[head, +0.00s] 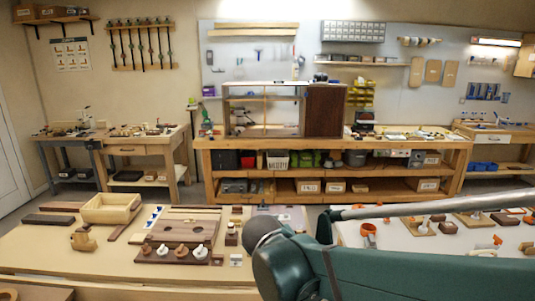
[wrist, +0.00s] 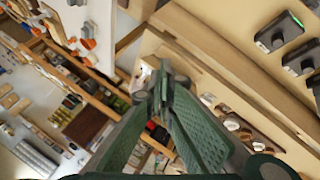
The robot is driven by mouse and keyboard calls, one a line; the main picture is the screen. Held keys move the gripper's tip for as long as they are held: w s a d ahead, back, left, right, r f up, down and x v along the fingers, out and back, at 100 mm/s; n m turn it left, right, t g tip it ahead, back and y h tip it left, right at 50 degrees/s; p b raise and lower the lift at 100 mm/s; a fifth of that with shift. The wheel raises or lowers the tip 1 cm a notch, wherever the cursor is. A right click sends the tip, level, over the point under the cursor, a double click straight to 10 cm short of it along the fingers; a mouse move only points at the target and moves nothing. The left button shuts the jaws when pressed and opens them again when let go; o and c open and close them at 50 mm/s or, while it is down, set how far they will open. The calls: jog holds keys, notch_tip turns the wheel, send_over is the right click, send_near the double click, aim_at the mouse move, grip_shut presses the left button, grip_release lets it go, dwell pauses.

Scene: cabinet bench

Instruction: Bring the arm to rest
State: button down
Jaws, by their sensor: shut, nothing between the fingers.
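My gripper (wrist: 161,88) shows in the wrist view as two green, ribbed fingers. Their tips meet near the middle of the picture, with nothing between them. It appears to hang clear of the benches, but its height is hard to tell. In the head view my green arm crosses the lower right, over the right part of the near benches. My gripper does not show in that view.
A wooden box (head: 110,208), a dark board (head: 184,226) and small parts lie on the near left bench (head: 30,248). A white-topped bench (head: 395,240) with orange-handled tools is at right. An open cabinet (head: 265,109) stands on the far bench. Floor (head: 170,196) lies between.

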jog(key=s+d+m+y, duration=0.3)
jog(key=s+d+m, duration=0.2)
jog(key=s+d, duration=1)
jog(key=s, duration=0.3)
jog(key=shift+s+d, duration=0.25)
jog(key=shift+s, duration=0.15)
